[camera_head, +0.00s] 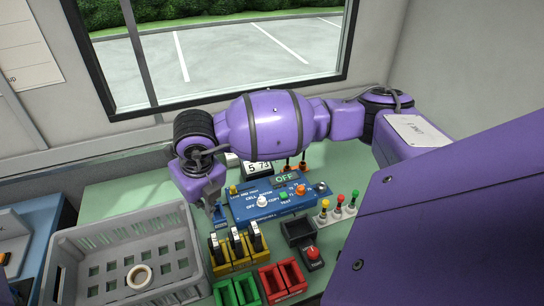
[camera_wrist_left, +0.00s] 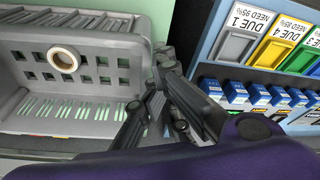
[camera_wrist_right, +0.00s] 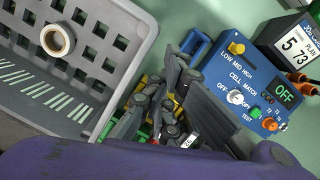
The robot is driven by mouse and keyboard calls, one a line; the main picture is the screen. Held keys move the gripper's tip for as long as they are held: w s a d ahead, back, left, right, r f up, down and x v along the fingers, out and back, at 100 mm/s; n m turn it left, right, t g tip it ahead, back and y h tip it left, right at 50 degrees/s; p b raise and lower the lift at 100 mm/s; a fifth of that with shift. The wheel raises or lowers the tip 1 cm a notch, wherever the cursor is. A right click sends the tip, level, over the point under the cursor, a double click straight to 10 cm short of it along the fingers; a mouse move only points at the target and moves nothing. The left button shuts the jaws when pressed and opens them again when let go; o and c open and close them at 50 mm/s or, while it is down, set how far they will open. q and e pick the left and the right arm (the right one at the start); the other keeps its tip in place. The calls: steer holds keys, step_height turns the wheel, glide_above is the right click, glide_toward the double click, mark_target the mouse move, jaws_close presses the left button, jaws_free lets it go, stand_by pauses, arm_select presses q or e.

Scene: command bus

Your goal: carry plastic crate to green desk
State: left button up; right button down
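The grey plastic crate (camera_head: 204,262) stands at the lower left in the head view, upright, on or over the left part of the green desk (camera_head: 130,192); what bears its underside is hidden. My right gripper (camera_head: 218,214) is just right of the crate's right wall; in the right wrist view its fingers (camera_wrist_right: 180,68) come together beside the crate (camera_wrist_right: 143,62), with no wall seen between them. My left gripper is out of the head view. In the left wrist view its fingers (camera_wrist_left: 162,68) also come together, beside the crate's edge (camera_wrist_left: 138,30).
A roll of tape (camera_head: 139,276) lies in the crate. Right of it are yellow holders (camera_head: 236,262), green bins (camera_head: 236,292), red bins (camera_head: 283,280) and a blue control box (camera_head: 272,203). A blue station with bins (camera_wrist_left: 265,45) stands on the crate's other side. Gaps are narrow.

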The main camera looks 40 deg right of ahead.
arm_select(q)
steer(key=o, duration=0.5)
steer(key=shift+a, duration=0.75)
arm_select(e)
steer(key=shift+d, duration=0.7)
steer(key=c, duration=2)
jaws_free()
steer(key=shift+d, duration=0.1)
arm_select(q)
steer(key=v, duration=1.2)
arm_select(e)
steer(key=v, duration=1.2)
arm_select(q)
steer(key=shift+f, duration=0.1)
